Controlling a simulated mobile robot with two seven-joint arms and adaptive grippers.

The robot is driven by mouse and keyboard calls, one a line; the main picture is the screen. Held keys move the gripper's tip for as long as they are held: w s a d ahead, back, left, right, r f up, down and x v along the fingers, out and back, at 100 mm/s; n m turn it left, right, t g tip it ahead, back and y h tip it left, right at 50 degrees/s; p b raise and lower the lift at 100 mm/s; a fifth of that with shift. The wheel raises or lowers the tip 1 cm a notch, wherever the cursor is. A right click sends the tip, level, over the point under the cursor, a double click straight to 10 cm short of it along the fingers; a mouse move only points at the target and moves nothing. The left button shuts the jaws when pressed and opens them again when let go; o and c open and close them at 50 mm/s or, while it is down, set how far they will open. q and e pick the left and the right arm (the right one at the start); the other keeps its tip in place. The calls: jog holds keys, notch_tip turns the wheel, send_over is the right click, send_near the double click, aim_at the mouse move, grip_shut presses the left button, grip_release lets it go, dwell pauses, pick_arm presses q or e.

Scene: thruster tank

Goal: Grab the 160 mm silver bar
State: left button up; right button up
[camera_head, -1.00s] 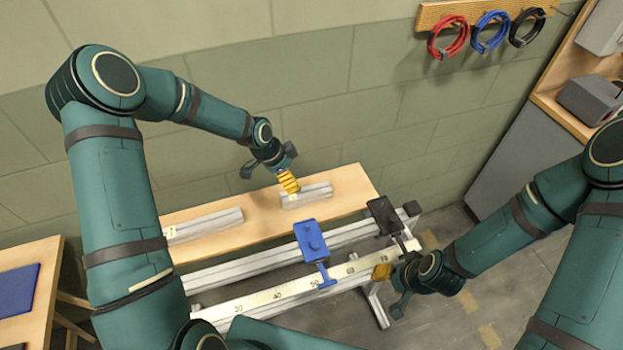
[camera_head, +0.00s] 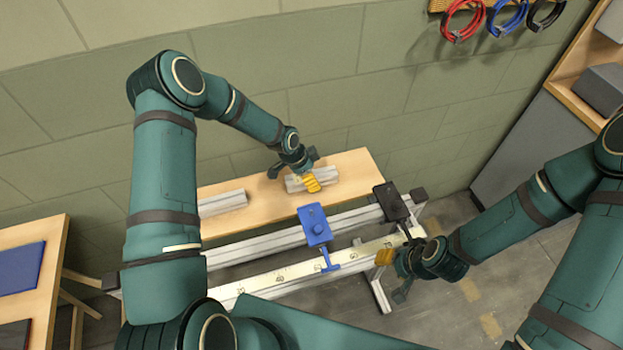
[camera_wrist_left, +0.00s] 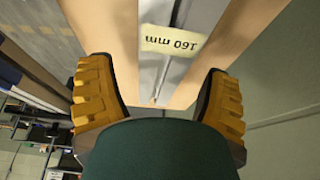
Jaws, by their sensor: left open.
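The silver bar with the label "160 mm" (camera_wrist_left: 178,60) lies between the two yellow fingertips in the left wrist view, with the label upside down. In the head view this short silver bar (camera_head: 328,176) lies on the wooden shelf (camera_head: 262,213) at the back wall. My left gripper (camera_head: 311,184) is at this bar and partly covers it. Its fingers (camera_wrist_left: 155,110) stand open, one on each side, with a gap to the bar. My right gripper (camera_head: 388,258) is by the rail's right end; its finger opening cannot be made out.
A second silver bar (camera_head: 222,202) lies farther left on the shelf. In front are a rail frame with a scale (camera_head: 290,272), a blue carriage (camera_head: 315,224) and a black block (camera_head: 389,202). A table with a blue mat (camera_head: 20,268) is at the left.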

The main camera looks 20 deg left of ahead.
pick_arm(q)
jog(key=shift+x, duration=1.25)
grip_shut()
jog(key=shift+r, duration=0.1)
